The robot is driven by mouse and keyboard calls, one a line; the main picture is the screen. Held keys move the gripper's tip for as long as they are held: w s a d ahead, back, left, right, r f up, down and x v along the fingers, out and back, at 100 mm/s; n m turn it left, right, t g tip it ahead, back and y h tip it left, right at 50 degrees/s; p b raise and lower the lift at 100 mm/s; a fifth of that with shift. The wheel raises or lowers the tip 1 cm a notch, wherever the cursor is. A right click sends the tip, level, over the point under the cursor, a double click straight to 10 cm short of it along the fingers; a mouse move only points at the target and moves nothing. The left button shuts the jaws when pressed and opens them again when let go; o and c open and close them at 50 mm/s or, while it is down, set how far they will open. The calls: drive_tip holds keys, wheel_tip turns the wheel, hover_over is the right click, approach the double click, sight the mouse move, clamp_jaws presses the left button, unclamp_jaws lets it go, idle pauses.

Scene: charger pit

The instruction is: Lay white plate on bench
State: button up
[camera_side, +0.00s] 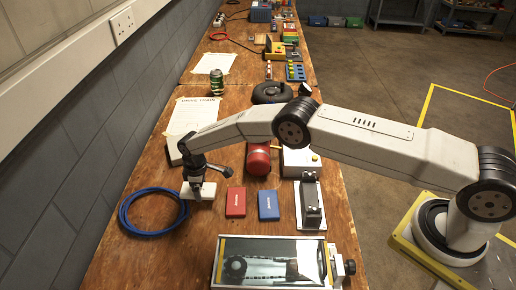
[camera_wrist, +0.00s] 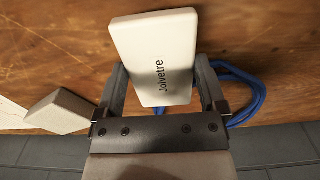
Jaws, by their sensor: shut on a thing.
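The white plate (camera_wrist: 155,50), with dark lettering on its face, is between the two fingers of my gripper (camera_wrist: 160,82) in the wrist view. The gripper is shut on it. In the side view my gripper (camera_side: 195,178) points down over the left part of the wooden bench (camera_side: 160,258), and the white plate (camera_side: 203,191) shows at its fingertips. The plate is low over the bench; I cannot tell whether it touches the wood.
A blue cable coil (camera_side: 132,226) lies just left of the plate. A red box (camera_side: 236,202) and a blue box (camera_side: 268,204) lie to the right. A pale block (camera_wrist: 60,112) is near in the wrist view. The grey wall (camera_side: 50,190) borders the bench.

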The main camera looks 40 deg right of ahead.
sight(201, 189)
drive_tip(key=shift+f, duration=1.35)
drive_tip(key=shift+f, duration=0.15)
drive_tip(key=o, duration=1)
wheel_tip(201, 189, up, 12)
drive_tip(key=shift+r, duration=0.2)
